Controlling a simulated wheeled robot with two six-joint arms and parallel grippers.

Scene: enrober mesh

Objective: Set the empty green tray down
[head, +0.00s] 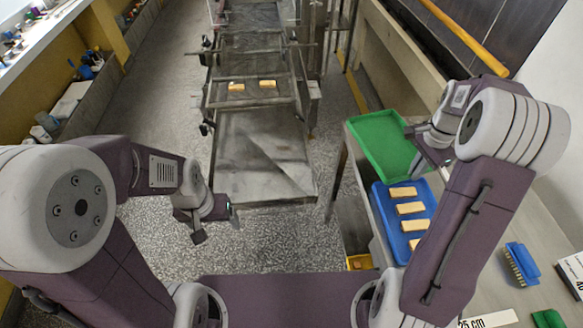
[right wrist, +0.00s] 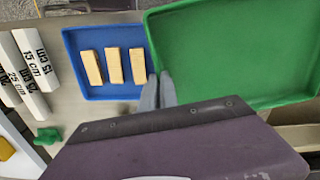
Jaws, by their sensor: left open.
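The empty green tray (head: 378,142) is at the far end of the right-hand table, just beyond the blue tray (head: 379,198). In the right wrist view the green tray (right wrist: 235,50) fills the upper right. My right gripper (head: 416,166) is at its near right side; in the right wrist view the fingers (right wrist: 160,76) are close together on the tray's rim near a corner. Whether the tray's underside touches the table cannot be told. My left gripper (head: 217,224) is open and empty, above the floor in front of the conveyor.
The blue tray holds several pale bars (head: 410,208). A blue brush (head: 521,264) and labelled white blocks (right wrist: 30,65) lie nearer on the table (head: 480,240). A mesh conveyor (head: 262,155) stands at centre with two bars on it. A yellow rail (head: 465,38) runs behind the table.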

